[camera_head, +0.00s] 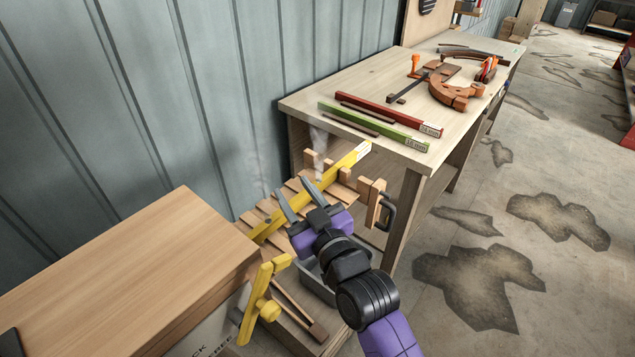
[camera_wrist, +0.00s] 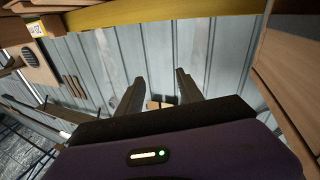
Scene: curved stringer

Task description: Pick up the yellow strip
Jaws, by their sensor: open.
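The yellow strip (camera_head: 335,173) runs diagonally over a slatted wooden rack (camera_head: 262,212), with its pale-labelled end by the workbench corner. In the wrist view the yellow strip (camera_wrist: 150,13) crosses the top of the picture, beyond the fingertips. My gripper (camera_head: 292,177) is open and empty. In the head view its two fingers overlap the middle of the strip; I cannot tell whether they touch it. In the wrist view my gripper (camera_wrist: 159,76) has nothing between its fingers. Part of the strip is hidden behind the fingers.
A workbench (camera_head: 300,101) at the back holds a red strip (camera_head: 385,110), a green strip (camera_head: 372,124) and a curved wooden piece (camera_head: 455,95). A wooden box (camera_head: 120,275) stands at left, with a yellow clamp (camera_head: 262,305) beside it. Open floor lies at right.

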